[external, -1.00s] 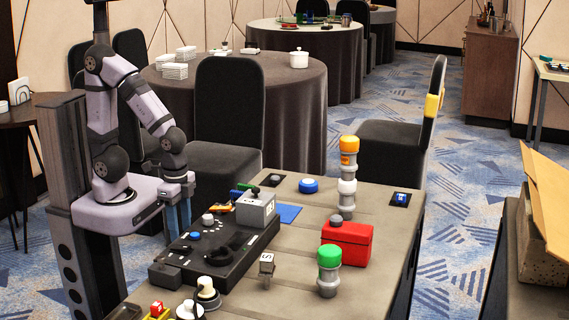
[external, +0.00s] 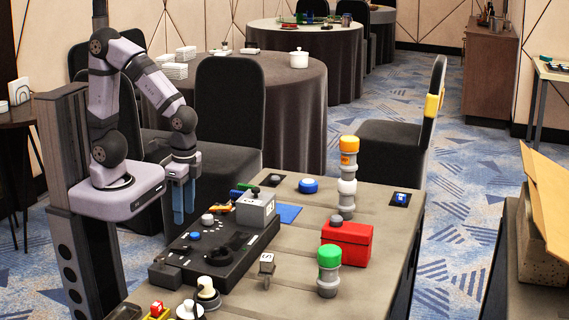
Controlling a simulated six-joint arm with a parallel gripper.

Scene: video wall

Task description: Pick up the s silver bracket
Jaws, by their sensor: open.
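The silver bracket (external: 266,268) is a small grey piece with an "S" on its pale top face. It stands on the table (external: 245,297) in front of the black console, left of the green-capped cylinder. My gripper (external: 184,218) has two blue fingers pointing down. It is open and empty, hanging over the back left edge of the console, well to the left of and behind the bracket. No part of the bracket is hidden by my arm.
The black console (external: 168,273) with knobs and a grey box (external: 256,209) lies between my gripper and the bracket. A green-capped cylinder (external: 328,270), a red box (external: 346,241) and an orange-topped stack (external: 348,175) stand to the right. Table space around the bracket's front is clear.

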